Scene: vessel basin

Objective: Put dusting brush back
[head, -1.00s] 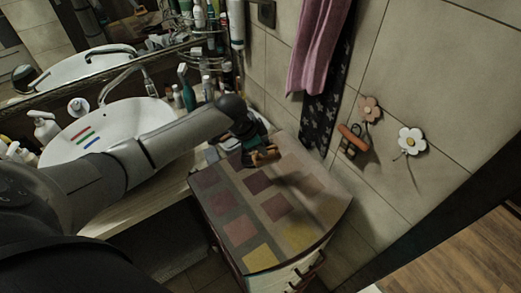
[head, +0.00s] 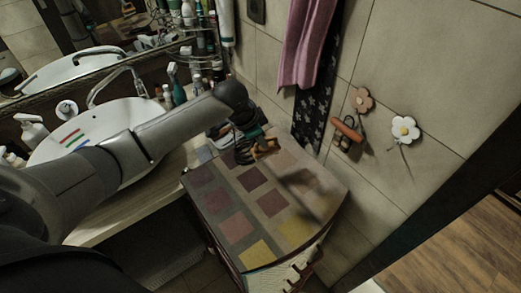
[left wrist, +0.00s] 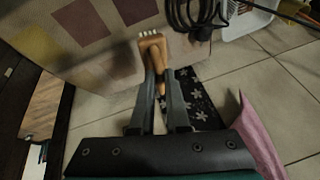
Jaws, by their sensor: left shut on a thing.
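My left gripper (head: 252,147) is shut on the dusting brush (head: 265,149), a small orange-brown wooden brush held above the patchwork-topped cabinet. In the left wrist view the brush (left wrist: 152,44) shows its wooden head with pale bristles, and its handle runs back between the two fingers of my left gripper (left wrist: 161,78). The far end of the handle is partly hidden by the fingers. My right gripper is not in view.
The cabinet top (head: 236,225) is mostly clear. On the tiled wall are an orange flower hook (head: 362,99), an orange-handled item (head: 346,131) below it, and a white flower hook (head: 405,129). A pink towel (head: 307,45) hangs beside a dark patterned cloth (head: 314,112). The washbasin (head: 105,120) is left.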

